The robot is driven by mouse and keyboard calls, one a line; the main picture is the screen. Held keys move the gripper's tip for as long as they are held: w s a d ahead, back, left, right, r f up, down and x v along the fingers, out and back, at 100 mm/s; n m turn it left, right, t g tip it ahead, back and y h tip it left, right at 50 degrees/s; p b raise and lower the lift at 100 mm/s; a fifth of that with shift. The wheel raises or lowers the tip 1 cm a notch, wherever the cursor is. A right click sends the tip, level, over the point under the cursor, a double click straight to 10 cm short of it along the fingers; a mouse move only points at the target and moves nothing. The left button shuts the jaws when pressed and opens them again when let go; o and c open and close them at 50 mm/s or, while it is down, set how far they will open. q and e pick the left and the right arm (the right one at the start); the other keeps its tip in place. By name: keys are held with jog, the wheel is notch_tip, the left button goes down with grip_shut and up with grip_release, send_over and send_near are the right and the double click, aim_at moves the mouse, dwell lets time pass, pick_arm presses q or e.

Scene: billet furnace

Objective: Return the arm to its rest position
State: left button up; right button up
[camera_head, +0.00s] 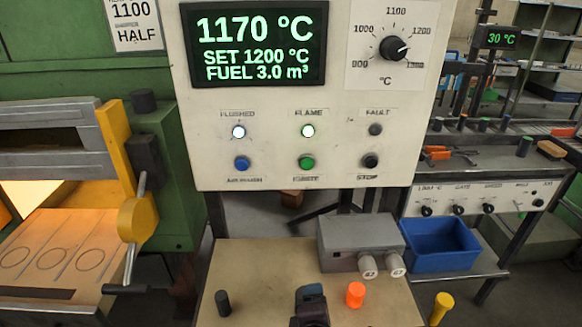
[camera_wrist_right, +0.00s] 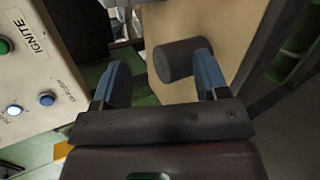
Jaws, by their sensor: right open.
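My right gripper shows as a dark shape (camera_head: 311,308) at the bottom edge of the head view, low over the tan table (camera_head: 265,275). In the right wrist view the two blue fingers of the gripper (camera_wrist_right: 164,85) are apart. A dark cylinder (camera_wrist_right: 178,60) lies beyond the fingertips, close to the right-hand finger in the picture. I cannot tell whether they touch. My left gripper does not show.
The control panel (camera_head: 260,165) hangs over the table's back and is close beside the gripper in the wrist view. A grey box (camera_head: 350,237) and a blue bin (camera_head: 440,244) stand at right. A yellow peg (camera_head: 440,308) and the furnace's yellow lever (camera_head: 138,217) flank the table.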

jog(key=m, duration=0.2)
jog(key=d+f+m+y, duration=0.1)
jog(key=shift+f+m+y, duration=0.1)
jog(key=shift+m+y, duration=0.2)
jog(key=shift+m, duration=0.1)
jog(key=d+m, duration=0.1)
jog(key=m, duration=0.1)
jog(key=d+f+m+y, duration=0.1)
jog(key=m, duration=0.1)
jog(key=d+m, duration=0.1)
jog(key=shift+s+d+f+m+y, duration=0.2)
jog(key=shift+s+f+m+y, duration=0.1)
jog(key=shift+s+f+m, duration=0.1)
jog(key=s+d+f+m+h, duration=0.1)
jog(key=s+d+f+m, duration=0.2)
jog(key=s+d, duration=0.3)
jog(key=s+d+f+m, duration=0.4)
jog(key=s+d+m, duration=0.1)
jog(key=d, duration=0.7)
jog(key=shift+s+f+m+g+h, duration=0.25)
jog(key=shift+s+m+g+h, duration=0.15)
jog(key=shift+s, duration=0.35)
jog(key=shift+c, duration=0.4)
